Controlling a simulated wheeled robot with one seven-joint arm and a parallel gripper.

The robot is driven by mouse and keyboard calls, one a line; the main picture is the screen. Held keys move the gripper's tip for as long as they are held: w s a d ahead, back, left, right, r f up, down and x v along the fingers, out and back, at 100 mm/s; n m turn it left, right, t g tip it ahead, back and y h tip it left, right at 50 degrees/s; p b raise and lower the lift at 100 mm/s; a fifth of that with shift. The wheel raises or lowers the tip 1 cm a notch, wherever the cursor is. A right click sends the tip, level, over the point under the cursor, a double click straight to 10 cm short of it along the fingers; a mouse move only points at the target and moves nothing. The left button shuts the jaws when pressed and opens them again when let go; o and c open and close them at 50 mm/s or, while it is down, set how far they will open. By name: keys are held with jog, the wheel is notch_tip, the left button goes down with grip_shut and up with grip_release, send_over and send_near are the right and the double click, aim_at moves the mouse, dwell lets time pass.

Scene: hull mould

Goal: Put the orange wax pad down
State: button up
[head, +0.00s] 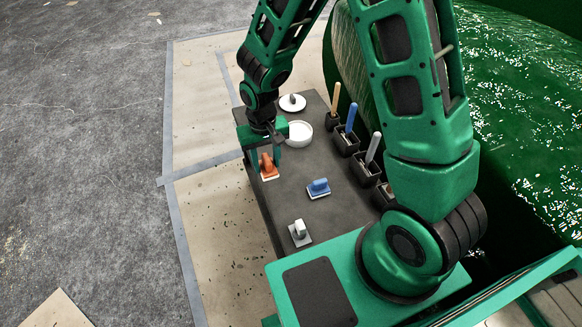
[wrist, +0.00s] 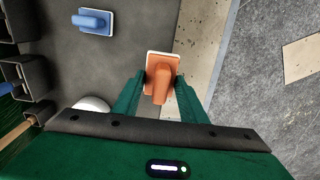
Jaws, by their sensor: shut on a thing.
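The orange wax pad (head: 268,168) has an orange grip on a pale base. It is at the left edge of the dark tabletop, low over or on the surface; I cannot tell whether its base touches. My gripper (head: 267,160) is above it with its fingers on both sides of the grip, shut on it. In the wrist view the orange wax pad (wrist: 162,72) sits between the green fingertips of my gripper (wrist: 158,88).
A blue pad (head: 318,188) and a white-grey pad (head: 300,232) stand on the dark table (head: 285,200). A white bowl (head: 299,135) and a round white lid (head: 292,102) are behind. Dark holders (head: 347,142) with handled tools line the right side, beside the green hull mould (head: 510,90).

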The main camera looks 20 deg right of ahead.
send_over(290, 168)
notch_tip(290, 168, down, 7)
jog(key=shift+r, duration=0.1)
jog(key=shift+f, duration=2.05)
jog(key=shift+f, duration=0.1)
jog(key=o, duration=1.2)
jog(key=shift+c, duration=0.2)
